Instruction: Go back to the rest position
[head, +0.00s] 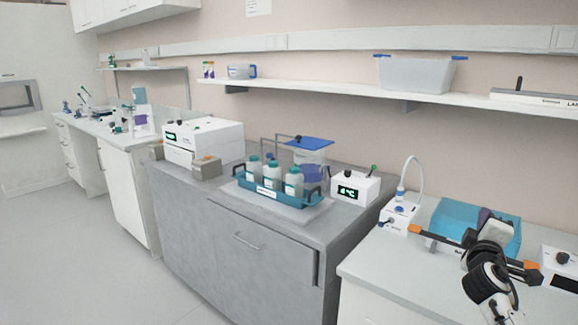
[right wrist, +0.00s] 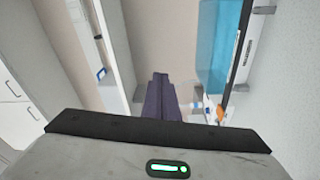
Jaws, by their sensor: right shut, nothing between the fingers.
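My wrist and gripper body hide part of the bin and the bench. My left gripper is not in view.
A teal tray of bottles (head: 268,199) stands on the grey middle bench (head: 240,240). A white device with a cable (head: 399,217) stands left of the bin, and another box (head: 559,266) at the right edge. A wall shelf (head: 340,90) runs above. The floor at left is clear.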

